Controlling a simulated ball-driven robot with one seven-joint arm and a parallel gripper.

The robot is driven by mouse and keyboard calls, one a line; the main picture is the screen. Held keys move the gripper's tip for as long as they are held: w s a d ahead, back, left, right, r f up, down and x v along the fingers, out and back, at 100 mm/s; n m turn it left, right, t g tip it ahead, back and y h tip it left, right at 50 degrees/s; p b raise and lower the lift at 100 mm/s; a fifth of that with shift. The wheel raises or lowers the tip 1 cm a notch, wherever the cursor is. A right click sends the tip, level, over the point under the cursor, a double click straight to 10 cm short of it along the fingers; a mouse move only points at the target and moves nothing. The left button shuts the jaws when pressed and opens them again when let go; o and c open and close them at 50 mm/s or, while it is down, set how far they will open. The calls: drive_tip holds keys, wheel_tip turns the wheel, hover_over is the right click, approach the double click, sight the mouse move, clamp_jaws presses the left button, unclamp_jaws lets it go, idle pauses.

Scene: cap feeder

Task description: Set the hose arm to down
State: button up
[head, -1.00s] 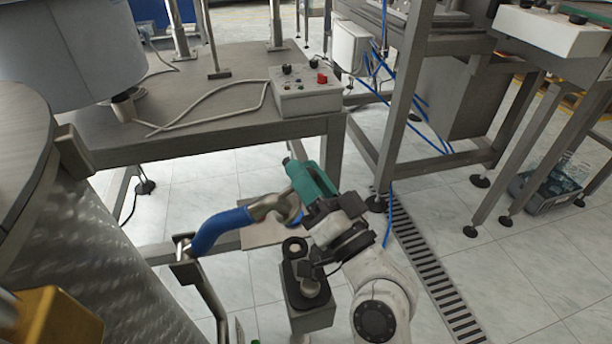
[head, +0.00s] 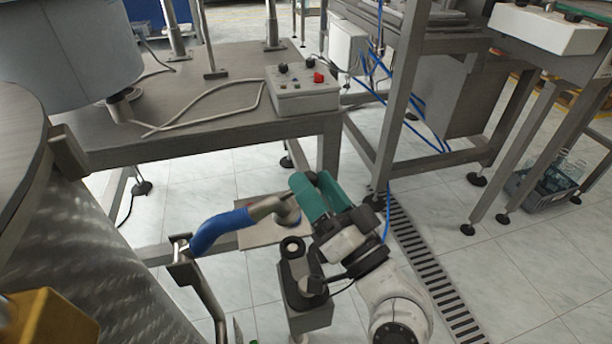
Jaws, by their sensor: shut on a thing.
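The hose arm shows at lower centre in the head view. It has a blue hose (head: 219,231) and a bent grey metal end (head: 268,208), and it runs rightward from a metal bracket. My gripper (head: 311,181) has teal fingers and lies at the right end of the hose arm. It is shut on the hose arm; the fingers and wrist hide the exact contact.
A dark-topped metal pedestal (head: 306,319) stands just below the gripper. A steel table (head: 210,119) with a control box (head: 301,96) is behind. A large metal drum (head: 95,255) fills the left. A floor drain (head: 432,272) runs at right.

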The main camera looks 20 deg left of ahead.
drive_tip(key=s+d, duration=0.6)
drive_tip(key=d, duration=0.1)
drive_tip(key=shift+s+d, duration=0.2)
drive_tip(key=shift+d, duration=0.2)
drive_tip(key=s+d+f+g+h, duration=0.25)
drive_tip(key=d+f+h, duration=0.3)
drive_tip(key=f, duration=0.55)
drive_tip(key=s+d+f+g+h, duration=0.2)
drive_tip(key=d+f+g+h, duration=0.3)
drive_tip(key=f, duration=0.6)
drive_tip(key=s+d+f+m+g+h, duration=0.25)
drive_tip(key=s+d+f, duration=0.25)
drive_tip(key=s+d, duration=0.35)
drive_tip(key=s+d+f+m+g+h, duration=0.1)
drive_tip(key=s+d+f+g+h, duration=0.3)
drive_tip(key=s+d, duration=0.45)
wheel_tip(320, 180, up, 27)
drive_tip(key=d+t+p, duration=0.1)
drive_tip(key=p, duration=2.6)
drive_tip(key=shift+s+f, duration=0.15)
